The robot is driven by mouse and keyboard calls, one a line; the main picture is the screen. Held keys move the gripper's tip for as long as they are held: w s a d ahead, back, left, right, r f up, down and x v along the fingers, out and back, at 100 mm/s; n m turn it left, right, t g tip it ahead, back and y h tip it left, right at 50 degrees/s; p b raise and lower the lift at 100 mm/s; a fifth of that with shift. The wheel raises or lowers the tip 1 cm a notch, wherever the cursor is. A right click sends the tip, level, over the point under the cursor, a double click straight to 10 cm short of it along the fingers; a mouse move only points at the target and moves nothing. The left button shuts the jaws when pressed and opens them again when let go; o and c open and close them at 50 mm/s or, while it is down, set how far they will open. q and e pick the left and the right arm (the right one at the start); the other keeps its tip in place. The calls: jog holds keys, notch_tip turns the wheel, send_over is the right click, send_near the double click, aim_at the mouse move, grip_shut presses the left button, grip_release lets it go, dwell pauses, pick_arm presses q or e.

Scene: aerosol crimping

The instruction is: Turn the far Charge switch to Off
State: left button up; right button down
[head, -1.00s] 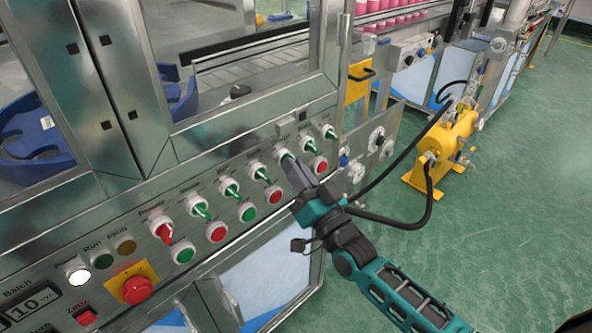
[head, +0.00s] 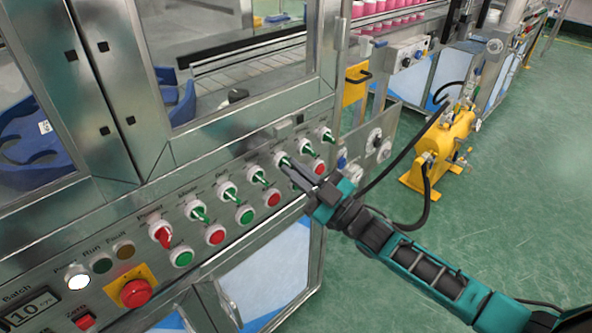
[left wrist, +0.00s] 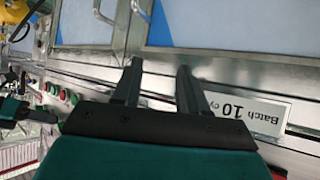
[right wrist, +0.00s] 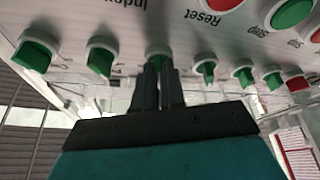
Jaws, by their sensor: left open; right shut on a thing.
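A row of white-collared switches with green handles runs along the steel panel in the head view. Their small labels are mostly too blurred to read, so I cannot tell which one reads Charge. My right gripper (head: 291,167) is at the third switch from the far end (head: 281,158). In the right wrist view my right gripper (right wrist: 158,70) is shut on this green switch handle (right wrist: 157,51), with the fingers partly hiding it. My left gripper (left wrist: 160,72) is open and empty in the left wrist view, before the panel; it is outside the head view.
Two more green switches (head: 305,149) (head: 326,136) lie farther along. The red-handled Power switch (head: 160,235) is at the near end. Red and green buttons (head: 245,215) sit below the row. A yellow tank (head: 440,150) with black hoses stands right; green floor beyond is clear.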

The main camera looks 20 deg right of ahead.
jog(key=shift+n+g+y, duration=0.3)
jog(key=shift+n, duration=0.5)
jog(key=c, duration=1.2)
grip_release()
jog(key=v, duration=1.3)
